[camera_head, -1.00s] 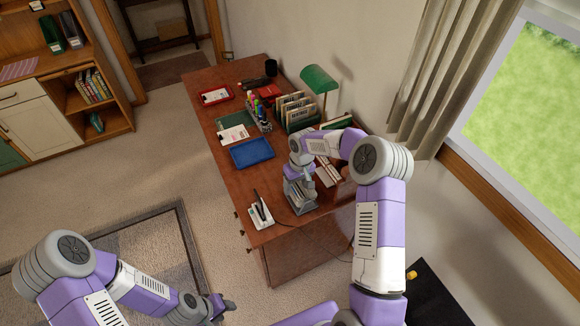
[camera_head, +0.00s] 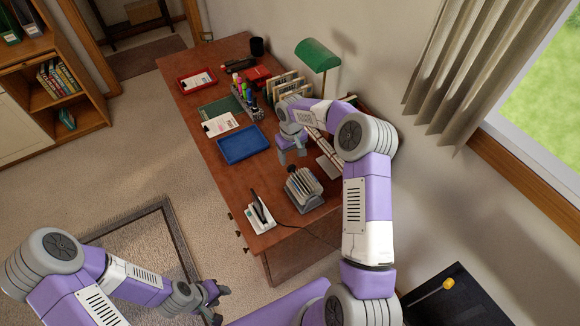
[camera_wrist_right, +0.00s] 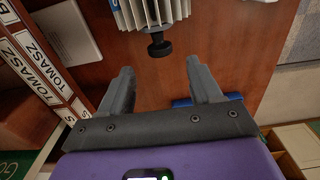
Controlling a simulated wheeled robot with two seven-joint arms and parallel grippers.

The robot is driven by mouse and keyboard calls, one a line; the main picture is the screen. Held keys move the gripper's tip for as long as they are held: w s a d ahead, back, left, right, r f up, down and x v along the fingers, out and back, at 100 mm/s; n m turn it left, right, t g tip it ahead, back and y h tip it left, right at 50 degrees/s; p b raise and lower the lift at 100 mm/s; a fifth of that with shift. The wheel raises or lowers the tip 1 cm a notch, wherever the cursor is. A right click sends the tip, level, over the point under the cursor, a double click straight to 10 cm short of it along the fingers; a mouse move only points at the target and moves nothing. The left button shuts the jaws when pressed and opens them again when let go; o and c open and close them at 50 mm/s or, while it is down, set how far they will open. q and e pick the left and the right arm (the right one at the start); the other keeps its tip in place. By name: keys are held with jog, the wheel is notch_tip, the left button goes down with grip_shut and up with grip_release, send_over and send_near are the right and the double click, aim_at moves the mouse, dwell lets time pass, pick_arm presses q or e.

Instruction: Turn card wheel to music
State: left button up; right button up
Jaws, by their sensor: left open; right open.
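The card wheel (camera_head: 303,190) is a grey rotary file with a fan of pale cards, standing on the desk near its front end. In the right wrist view the card wheel (camera_wrist_right: 150,12) is cut off at the top edge, with its black knob (camera_wrist_right: 159,46) pointing toward my fingers. My right gripper (camera_head: 291,157) is open and empty, beyond the card wheel in the head view. In the right wrist view my right gripper (camera_wrist_right: 160,72) has the knob just ahead of its fingertips, apart from them. Card labels cannot be read. My left gripper (camera_head: 218,300) is open and empty, off the desk.
A white and black stapler-like item (camera_head: 260,213) is beside the card wheel. A blue tray (camera_head: 244,145), a clipboard (camera_head: 219,124), a pen holder (camera_head: 247,101) and a green lamp (camera_head: 317,55) stand farther back.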

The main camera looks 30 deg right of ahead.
aim_at(293, 165)
notch_tip(293, 165, down, 7)
jog(key=shift+r, duration=0.2)
jog(key=c, duration=1)
jog(key=shift+d+y, duration=0.2)
jog(key=shift+y, duration=0.4)
jog(key=shift+d+f+y, duration=0.1)
jog(key=shift+y, duration=0.4)
jog(key=y+b, duration=0.2)
jog(key=y, duration=0.1)
jog(key=shift+d+f+b, duration=0.15)
jog(key=shift+d+b, duration=0.05)
jog(key=shift+b, duration=0.1)
jog(key=shift+y, duration=0.3)
